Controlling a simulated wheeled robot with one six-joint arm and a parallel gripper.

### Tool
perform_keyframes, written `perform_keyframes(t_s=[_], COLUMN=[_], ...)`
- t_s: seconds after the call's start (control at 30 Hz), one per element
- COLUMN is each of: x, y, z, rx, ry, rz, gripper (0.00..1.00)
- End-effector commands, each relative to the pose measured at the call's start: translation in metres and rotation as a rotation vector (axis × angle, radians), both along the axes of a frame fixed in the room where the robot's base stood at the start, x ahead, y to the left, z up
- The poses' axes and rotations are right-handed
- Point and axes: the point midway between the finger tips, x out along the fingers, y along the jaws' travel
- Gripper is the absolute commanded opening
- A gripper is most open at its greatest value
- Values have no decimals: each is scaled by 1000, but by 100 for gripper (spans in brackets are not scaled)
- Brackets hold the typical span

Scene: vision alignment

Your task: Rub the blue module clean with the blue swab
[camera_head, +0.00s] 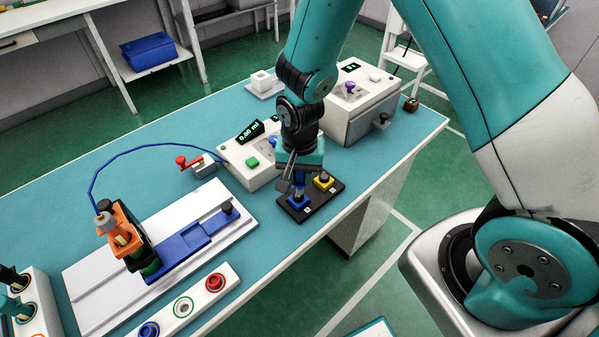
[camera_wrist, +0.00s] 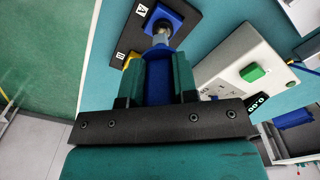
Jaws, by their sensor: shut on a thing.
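The blue module (camera_head: 296,203) sits on a black board (camera_head: 334,190) near the table's right edge, beside a yellow module (camera_head: 323,182). In the wrist view the blue module (camera_wrist: 178,19) is at the top, next to a label A. My gripper (camera_head: 298,178) is right above the blue module, pointing down. It is shut on the blue swab (camera_wrist: 159,82), whose blue handle is between the green fingers. The swab's pale end (camera_wrist: 160,38) reaches the blue module and appears to touch it; the exact contact is hard to tell.
A white box with a green button (camera_head: 252,162) stands close to the left of my gripper. A larger grey box (camera_head: 360,100) is behind. A white slide rig (camera_head: 110,270) and a strip with coloured rings (camera_head: 184,307) lie to the left. The table's front edge is near the board.

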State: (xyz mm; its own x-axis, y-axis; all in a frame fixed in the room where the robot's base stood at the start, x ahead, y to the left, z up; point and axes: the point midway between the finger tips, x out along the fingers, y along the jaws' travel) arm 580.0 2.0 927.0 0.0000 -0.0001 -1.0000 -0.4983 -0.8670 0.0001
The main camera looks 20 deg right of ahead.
Motion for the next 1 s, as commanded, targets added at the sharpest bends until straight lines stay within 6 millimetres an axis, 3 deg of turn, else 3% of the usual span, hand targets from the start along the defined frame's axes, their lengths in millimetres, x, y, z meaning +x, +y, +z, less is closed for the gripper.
perform_keyframes(t_s=[1.0], x=[0], y=[0], z=[-8], rx=[0], ry=[0], rz=[0], gripper=[8])
